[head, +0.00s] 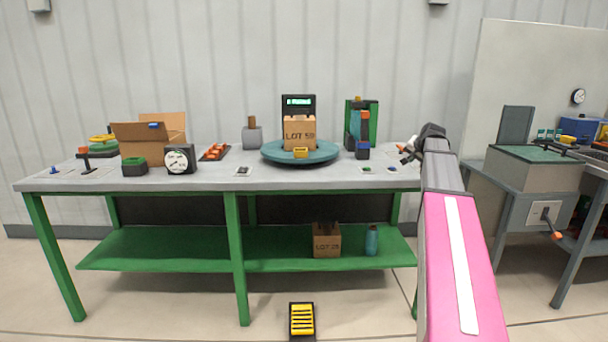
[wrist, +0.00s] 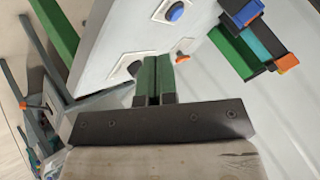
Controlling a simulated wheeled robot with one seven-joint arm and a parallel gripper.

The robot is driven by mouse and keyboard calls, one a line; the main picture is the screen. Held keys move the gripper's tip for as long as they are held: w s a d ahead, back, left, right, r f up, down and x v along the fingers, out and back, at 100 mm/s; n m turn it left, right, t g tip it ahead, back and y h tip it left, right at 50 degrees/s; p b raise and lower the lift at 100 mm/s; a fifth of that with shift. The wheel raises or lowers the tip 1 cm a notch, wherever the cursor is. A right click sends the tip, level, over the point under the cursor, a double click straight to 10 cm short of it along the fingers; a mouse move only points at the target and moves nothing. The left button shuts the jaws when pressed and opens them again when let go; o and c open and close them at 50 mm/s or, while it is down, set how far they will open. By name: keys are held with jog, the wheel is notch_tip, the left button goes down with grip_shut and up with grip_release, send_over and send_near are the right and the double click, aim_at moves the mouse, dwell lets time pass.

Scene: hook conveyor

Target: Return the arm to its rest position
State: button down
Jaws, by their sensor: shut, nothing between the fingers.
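My pink and grey arm (head: 455,240) rises at the right of the head view and bends at a dark joint over the right end of the bench. My gripper (head: 406,153) is small there, beside that joint, above the bench's right end. In the wrist view my gripper (wrist: 154,68) shows its two dark green fingers together, with nothing between them. The grey bench top (head: 215,181) lies below the fingers and is tilted in the wrist view.
A turntable (head: 272,153) bears a box marked LOT (head: 300,131). A green-backed stand (head: 370,107) is left of my gripper. Blue (wrist: 175,11) and orange (wrist: 183,45) controls lie near the fingers. A second bench (head: 525,180) stands right of my arm.

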jog(key=s+a+f+n+g, duration=0.1)
jog(key=s+a+f+g, duration=0.1)
jog(key=s+a+f, duration=0.45)
jog(key=s+a+f+n+g, duration=0.1)
jog(key=a+f, duration=0.2)
jog(key=f, duration=0.6)
jog(key=s+a+f+n+g, duration=0.1)
jog(key=s+a+f, duration=0.3)
jog(key=s+f, duration=0.4)
jog(key=s+a+f+n+g, duration=0.2)
jog(key=s+a+f, duration=0.3)
jog(key=s+f, duration=0.3)
jog(key=s+a+f+n+g+h, duration=0.1)
jog(key=s+a+f+n+g, duration=0.1)
jog(key=s+a+f, duration=0.3)
jog(key=s+f+g, duration=0.1)
jog(key=s+f, duration=0.2)
jog(key=s, duration=0.3)
jog(key=shift+a, duration=0.2)
dwell(0.8)
